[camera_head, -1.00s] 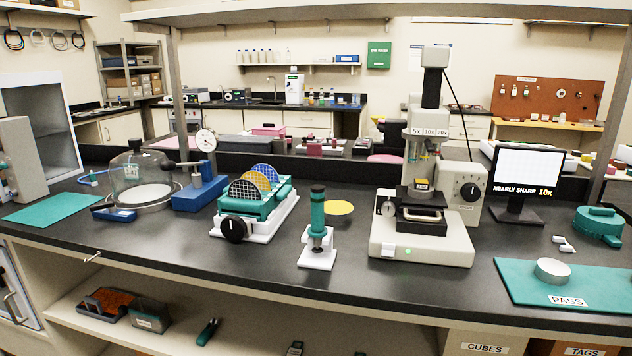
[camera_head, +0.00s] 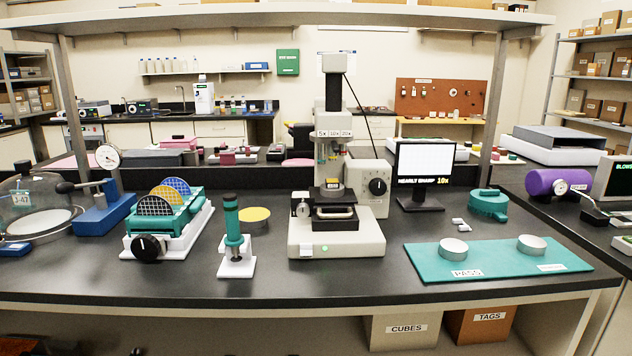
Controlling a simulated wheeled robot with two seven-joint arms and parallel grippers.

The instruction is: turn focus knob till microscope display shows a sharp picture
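The microscope (camera_head: 310,234) stands in the middle of the black bench, with a column, a lens turret marked 5x, 10x and 20x, and a stage. Its black focus knob (camera_head: 378,187) is on the right side of the white body, with a white mark on its face. The display (camera_head: 425,168) stands to the right of the microscope. It shows a pale grid and the words "NEARLY SHARP 10x". Neither of my grippers is in view.
A teal mat (camera_head: 505,270) with two round tins lies at the right front. A teal round case (camera_head: 488,204) sits behind it. A teal-handled tool on a white base (camera_head: 237,262) and a wafer rack (camera_head: 165,225) stand left of the microscope.

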